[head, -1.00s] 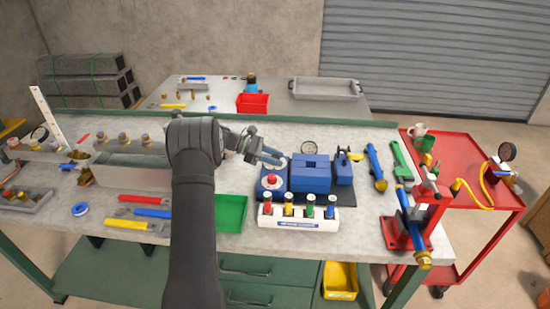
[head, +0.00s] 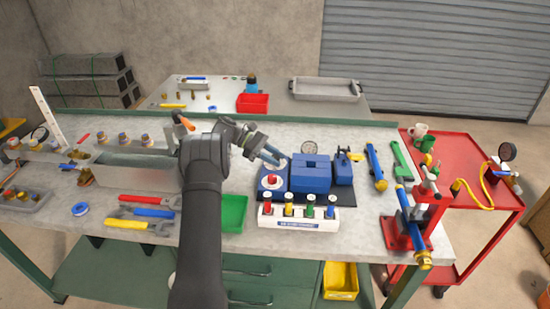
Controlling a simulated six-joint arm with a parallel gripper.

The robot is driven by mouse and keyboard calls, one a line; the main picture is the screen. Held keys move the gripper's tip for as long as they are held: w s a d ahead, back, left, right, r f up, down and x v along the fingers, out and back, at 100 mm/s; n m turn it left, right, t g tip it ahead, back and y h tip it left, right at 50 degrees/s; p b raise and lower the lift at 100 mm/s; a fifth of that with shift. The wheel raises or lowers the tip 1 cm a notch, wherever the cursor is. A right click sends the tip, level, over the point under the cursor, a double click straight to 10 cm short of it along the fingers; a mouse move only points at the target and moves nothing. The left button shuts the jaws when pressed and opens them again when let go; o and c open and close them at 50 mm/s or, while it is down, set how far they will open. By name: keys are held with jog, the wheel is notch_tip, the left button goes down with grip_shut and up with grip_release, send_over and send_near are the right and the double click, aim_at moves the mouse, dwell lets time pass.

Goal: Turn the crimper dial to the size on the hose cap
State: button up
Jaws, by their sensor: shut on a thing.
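The blue crimper (head: 311,176) stands on a dark mat right of the middle. On its left is a blue block with a pale round face and a red knob (head: 272,180). My gripper (head: 280,160) reaches down from the left to the far edge of this block, its fingers shut. They seem to close on the crimper dial there, but the dial is mostly hidden and its setting cannot be read. A blue hose (head: 376,166) with yellow end fittings lies to the right. Any size mark on a hose cap is too small to read.
A red clamp stand (head: 407,232) with a blue tube stands at the right edge, beside a red cart (head: 461,165). Wrenches (head: 150,201) lie at left.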

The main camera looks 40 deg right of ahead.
jog(key=o, duration=0.9)
jog(key=shift+o, duration=0.2)
jog(key=v, duration=0.7)
jog(key=shift+w+a, duration=0.15)
jog(key=shift+w, duration=0.05)
jog(key=shift+r, duration=0.1)
jog(key=x, duration=0.7)
jog(key=shift+s, duration=0.25)
jog(key=shift+h, duration=0.3)
